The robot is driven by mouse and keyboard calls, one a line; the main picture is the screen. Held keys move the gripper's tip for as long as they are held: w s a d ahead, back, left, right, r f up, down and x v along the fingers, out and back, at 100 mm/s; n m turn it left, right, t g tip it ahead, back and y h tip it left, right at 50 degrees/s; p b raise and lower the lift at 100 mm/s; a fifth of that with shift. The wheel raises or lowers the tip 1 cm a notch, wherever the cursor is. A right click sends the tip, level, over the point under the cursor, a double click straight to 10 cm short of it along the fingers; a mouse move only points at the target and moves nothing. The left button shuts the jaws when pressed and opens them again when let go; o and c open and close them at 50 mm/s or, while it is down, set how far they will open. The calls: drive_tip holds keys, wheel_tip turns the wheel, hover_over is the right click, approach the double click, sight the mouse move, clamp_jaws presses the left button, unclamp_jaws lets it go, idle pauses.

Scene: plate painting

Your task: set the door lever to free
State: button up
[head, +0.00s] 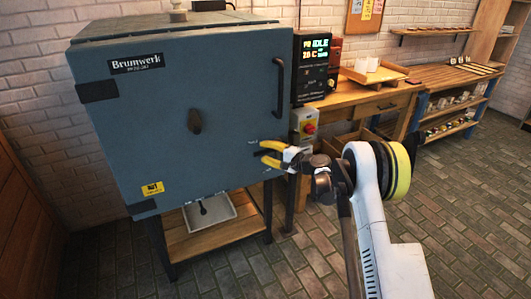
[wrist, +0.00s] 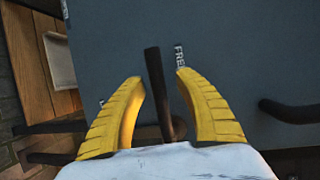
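The door lever is the dark bar (wrist: 154,75) in the wrist view. It stands out against the blue-grey kiln door (head: 220,100). The letters "FRE" (wrist: 180,55) show just right of its tip, the rest of the word cut off by a finger. Another pale mark (wrist: 101,103) at lower left is mostly hidden. My gripper (wrist: 160,77) is open, with one yellow finger on each side of the lever and a gap visible on both sides. In the head view my gripper (head: 263,152) is at the door's lower right corner, where I cannot clearly make out the lever.
A vertical door handle (head: 281,88) is above my gripper; it also shows at right in the wrist view (wrist: 292,111). A control panel (head: 313,68) and a switch box with a red knob (head: 309,128) are beside the kiln. A workbench (head: 350,108) stands behind. The brick floor at right is clear.

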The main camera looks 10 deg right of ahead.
drive_tip(key=v, duration=1.2)
drive_tip(key=shift+f, duration=0.1)
drive_tip(key=s+a+r+n+g+h, duration=0.2)
drive_tip(key=s+a+r+n, duration=0.1)
drive_tip(key=s+r, duration=0.4)
drive_tip(key=s+a+r+n+g+h, duration=0.25)
drive_tip(key=s+r, duration=0.35)
drive_tip(key=s, duration=0.3)
drive_tip(key=s+d+f+n+h, duration=0.1)
drive_tip(key=s+d+n+h, duration=0.1)
drive_tip(key=s, duration=1.1)
drive_tip(key=s+d+f+n+h, duration=0.1)
drive_tip(key=s+d+n+h, duration=0.1)
drive_tip(key=s, duration=1.2)
drive_tip(key=shift+n+h, duration=0.65)
drive_tip(key=shift+h, duration=0.3)
